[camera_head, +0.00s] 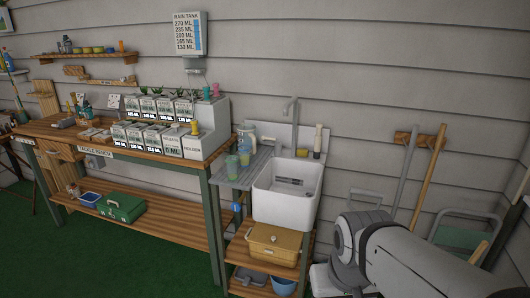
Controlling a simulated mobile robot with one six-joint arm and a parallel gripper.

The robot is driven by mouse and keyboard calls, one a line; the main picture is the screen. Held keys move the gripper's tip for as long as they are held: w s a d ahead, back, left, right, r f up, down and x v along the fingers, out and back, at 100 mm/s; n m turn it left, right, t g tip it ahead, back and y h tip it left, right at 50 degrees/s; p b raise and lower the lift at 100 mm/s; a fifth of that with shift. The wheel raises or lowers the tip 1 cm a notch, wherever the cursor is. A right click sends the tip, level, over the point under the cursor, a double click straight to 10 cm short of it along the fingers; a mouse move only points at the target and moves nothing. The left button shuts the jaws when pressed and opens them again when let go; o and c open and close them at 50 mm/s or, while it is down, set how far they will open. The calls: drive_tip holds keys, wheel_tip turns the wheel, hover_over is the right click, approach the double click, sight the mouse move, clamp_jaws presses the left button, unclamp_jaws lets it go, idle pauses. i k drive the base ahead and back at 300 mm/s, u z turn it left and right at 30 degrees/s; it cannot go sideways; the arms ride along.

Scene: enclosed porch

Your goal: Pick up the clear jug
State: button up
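A clear jug (246,137) stands at the back of the grey ribbed drainboard (228,180), left of the white sink, close to the wall. It is small and pale in this view, and its lower part is partly hidden. Two green tumblers (232,166) stand in front of it on the drainboard. My grey arm reaches in at the lower right, well away from the jug. My gripper cannot be made out in this view.
The white sink (285,205) has a tall tap (291,112) and bottles behind it. A wooden bench (150,155) with rows of labelled boxes (182,142) stands left. A yellow crate (272,245) sits below the sink. Long handles (428,180) lean on the right wall. Green floor (140,265) is open in front.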

sight(246, 132)
drive_tip(key=z, duration=0.1)
drive_tip(key=k, duration=0.4)
drive_tip(key=u, duration=0.5)
drive_tip(key=i, duration=1.05)
drive_tip(key=u, duration=0.55)
drive_tip(key=i, duration=0.85)
